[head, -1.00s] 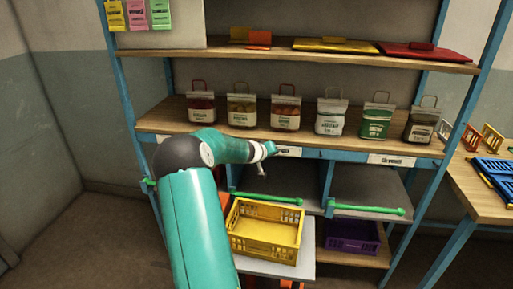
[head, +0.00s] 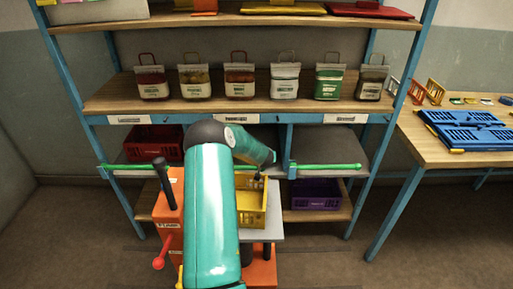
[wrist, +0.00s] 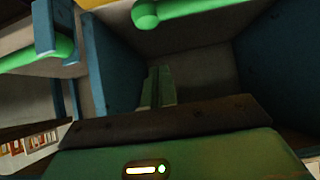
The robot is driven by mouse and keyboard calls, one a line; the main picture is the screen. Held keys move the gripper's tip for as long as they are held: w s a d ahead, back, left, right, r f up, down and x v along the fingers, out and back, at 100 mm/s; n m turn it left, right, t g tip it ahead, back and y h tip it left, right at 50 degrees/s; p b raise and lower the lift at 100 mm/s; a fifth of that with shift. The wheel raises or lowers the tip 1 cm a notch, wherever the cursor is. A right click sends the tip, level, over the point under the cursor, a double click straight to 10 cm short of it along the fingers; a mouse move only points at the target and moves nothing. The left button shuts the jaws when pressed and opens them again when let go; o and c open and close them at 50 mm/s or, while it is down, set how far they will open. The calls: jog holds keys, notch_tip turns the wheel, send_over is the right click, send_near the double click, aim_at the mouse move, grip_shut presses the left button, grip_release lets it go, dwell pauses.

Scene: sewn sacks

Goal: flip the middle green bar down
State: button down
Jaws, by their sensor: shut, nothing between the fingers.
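My gripper (head: 259,178) is mostly hidden below my forearm, in front of the middle bay and above the yellow crate. In the wrist view its fingers (wrist: 155,88) are together with nothing between them. That view shows a round-ended green bar (wrist: 195,8) at the top and another green piece (wrist: 40,52) at the left, both apart from the fingers. I cannot tell which bars these are.
A yellow crate (head: 264,211) stands on a grey platform below. A red crate (head: 140,151) is in the left bay and a purple crate (head: 318,193) on the bottom shelf. Sacks (head: 285,82) line the shelf above. Blue dividers (wrist: 115,65) flank the fingers.

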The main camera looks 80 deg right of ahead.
jog(key=shift+s+f+t, duration=0.25)
jog(key=shift+f+t, duration=0.05)
jog(key=shift+f, duration=0.75)
jog(key=shift+r, duration=0.15)
